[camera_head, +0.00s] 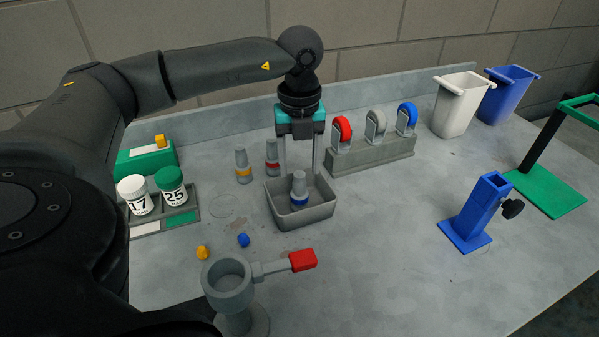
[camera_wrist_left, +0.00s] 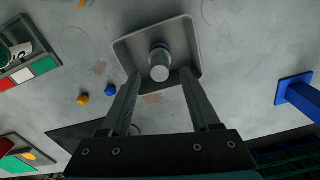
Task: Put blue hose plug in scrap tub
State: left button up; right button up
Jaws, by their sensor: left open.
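A grey plug with a blue band (camera_head: 299,191) stands upright inside the grey open tub (camera_head: 308,217). In the left wrist view the plug (camera_wrist_left: 160,68) is near the middle of the tub (camera_wrist_left: 190,42), seen from above. My left gripper (camera_head: 300,171) points down over the tub, its fingers open and apart on either side above the plug, not closed on it. In the left wrist view the gripper (camera_wrist_left: 159,76) has the plug in line between its fingertips. My right gripper is in neither view.
Small yellow (camera_head: 202,252) and blue (camera_head: 243,240) pieces lie in front, near a grey cup with red handle (camera_head: 302,260). A grey rack (camera_head: 370,156) and blue stand (camera_head: 482,212) are right.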

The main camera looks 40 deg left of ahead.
pick_arm(q)
notch_tip(320, 180, up, 9)
jog(key=shift+p, duration=0.35)
dwell(0.4)
